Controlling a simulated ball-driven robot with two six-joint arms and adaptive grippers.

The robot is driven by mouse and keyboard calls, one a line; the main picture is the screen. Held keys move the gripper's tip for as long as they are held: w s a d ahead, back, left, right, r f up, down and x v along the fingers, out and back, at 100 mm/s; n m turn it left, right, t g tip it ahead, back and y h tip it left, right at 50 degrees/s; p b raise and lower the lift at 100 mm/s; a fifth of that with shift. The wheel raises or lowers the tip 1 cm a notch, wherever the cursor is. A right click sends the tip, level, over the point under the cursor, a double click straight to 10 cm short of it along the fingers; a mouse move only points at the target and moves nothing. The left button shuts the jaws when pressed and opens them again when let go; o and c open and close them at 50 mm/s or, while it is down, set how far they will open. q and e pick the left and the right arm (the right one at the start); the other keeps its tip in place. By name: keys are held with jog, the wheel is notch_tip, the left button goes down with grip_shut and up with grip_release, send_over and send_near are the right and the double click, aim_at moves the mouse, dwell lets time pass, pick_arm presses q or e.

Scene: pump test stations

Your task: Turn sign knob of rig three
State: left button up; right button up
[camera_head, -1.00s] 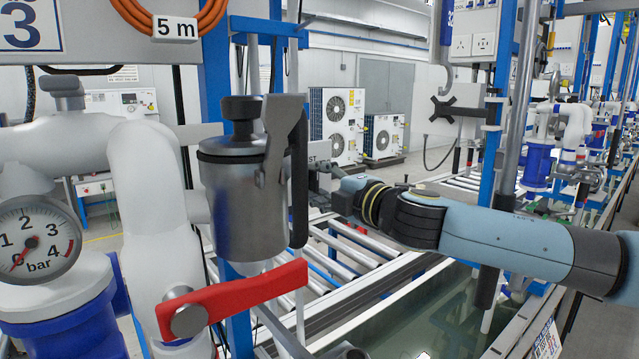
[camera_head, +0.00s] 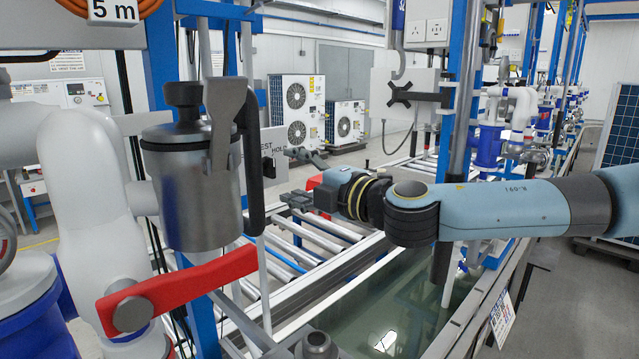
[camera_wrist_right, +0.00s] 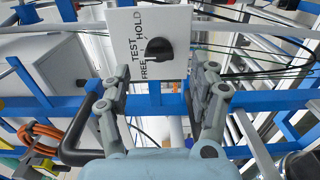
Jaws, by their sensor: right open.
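The sign of rig three is a white plate lettered TEST, HOLD and FREE. In the right wrist view the plate (camera_wrist_right: 128,30) faces the camera, with its black knob (camera_wrist_right: 158,50) near the lower edge. In the head view the plate (camera_head: 270,143) is partly hidden behind the metal pot and its black handle. My right gripper (camera_head: 291,178) comes from the right, open and empty, close to the sign. In the right wrist view its two fingers (camera_wrist_right: 160,92) are spread, with the knob ahead between them and apart from both. The knob's setting is unclear. My left gripper is out of view.
The metal pot (camera_head: 190,195) and a red lever (camera_head: 175,290) stand close at the left of the sign. A roller conveyor (camera_head: 320,245) and a water tank (camera_head: 385,310) lie below my right arm. Blue frame bars (camera_wrist_right: 60,105) and a black bent pipe (camera_wrist_right: 75,145) surround the wrist view.

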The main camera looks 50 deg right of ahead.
jog(key=s, duration=0.6)
jog(key=shift+s+a, duration=0.25)
jog(key=shift+a, duration=0.2)
dwell(0.4)
